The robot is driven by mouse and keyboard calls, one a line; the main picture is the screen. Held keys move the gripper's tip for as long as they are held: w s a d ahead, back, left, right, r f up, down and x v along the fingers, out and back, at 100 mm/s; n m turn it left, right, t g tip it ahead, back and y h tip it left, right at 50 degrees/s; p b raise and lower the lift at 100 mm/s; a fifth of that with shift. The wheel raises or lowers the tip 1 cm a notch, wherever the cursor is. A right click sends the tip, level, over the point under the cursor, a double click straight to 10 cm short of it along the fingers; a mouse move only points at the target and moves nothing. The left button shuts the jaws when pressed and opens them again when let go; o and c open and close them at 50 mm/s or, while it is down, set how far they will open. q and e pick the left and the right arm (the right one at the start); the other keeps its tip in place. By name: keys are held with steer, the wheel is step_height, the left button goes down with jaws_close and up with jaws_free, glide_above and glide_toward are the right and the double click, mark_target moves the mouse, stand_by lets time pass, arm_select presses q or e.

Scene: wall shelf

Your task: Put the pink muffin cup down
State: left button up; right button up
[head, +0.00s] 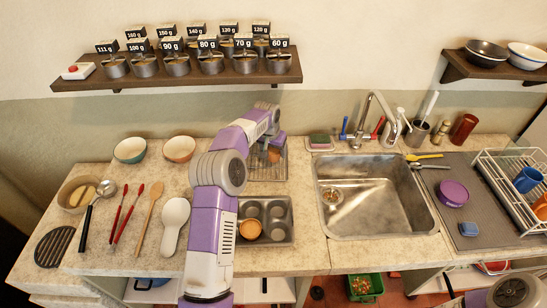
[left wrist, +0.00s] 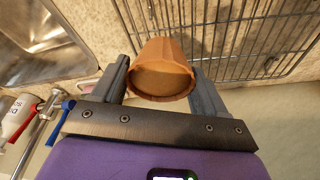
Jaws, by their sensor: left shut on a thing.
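My left gripper (head: 275,145) is over the wire cooling rack (head: 268,174) behind the muffin tin. It is shut on a muffin cup (left wrist: 162,68), which looks orange-brown rather than clearly pink and seems to have filling in it. In the left wrist view the cup sits between the two fingers, with the rack's wires behind it. In the head view the cup (head: 273,156) shows just below the gripper, partly hidden. I cannot tell whether it touches the rack. My right gripper is not in view.
The muffin tin (head: 276,236) holds an orange cup (head: 250,229) in one hollow. The sink (head: 375,200) is to the right, with a sponge (head: 320,139) behind the rack's right side. Two bowls (head: 130,150) and utensils lie to the left. A shelf of canisters (head: 175,75) hangs above.

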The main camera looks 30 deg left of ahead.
mark_target(274, 157)
arm_select(q)
step_height(274, 157, down, 4)
steer(key=shift+f, duration=0.1)
steer(key=shift+w+a+f, duration=0.1)
steer(key=shift+w+f, duration=0.05)
steer(key=shift+w, duration=0.1)
steer(key=shift+s, duration=0.1)
steer(key=shift+f+b, duration=0.15)
steer(key=shift+b, duration=0.15)
steer(key=o, duration=1.1)
steer(key=p+v, duration=0.1)
steer(key=v, duration=1.1)
steer(key=shift+r, duration=0.25)
